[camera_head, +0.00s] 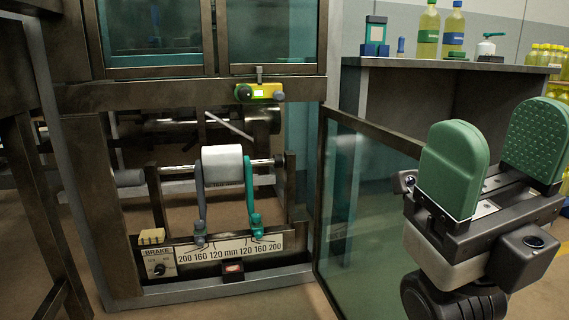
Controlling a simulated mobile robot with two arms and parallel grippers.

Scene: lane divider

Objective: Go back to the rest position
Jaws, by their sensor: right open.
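My right gripper (496,158) is at the right side of the head view, with two green padded fingers pointing up. The fingers stand apart with nothing between them, so it is open and empty. It is in front of the open glass door (372,215) and the grey counter. My left gripper is not in the view.
A metal machine frame holds a white roll (222,165) between a grey lever (199,205) and a teal lever (252,200), above a number scale (230,248). Its glass door swings out toward my right arm. Bottles (428,32) stand on the counter (460,64) behind.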

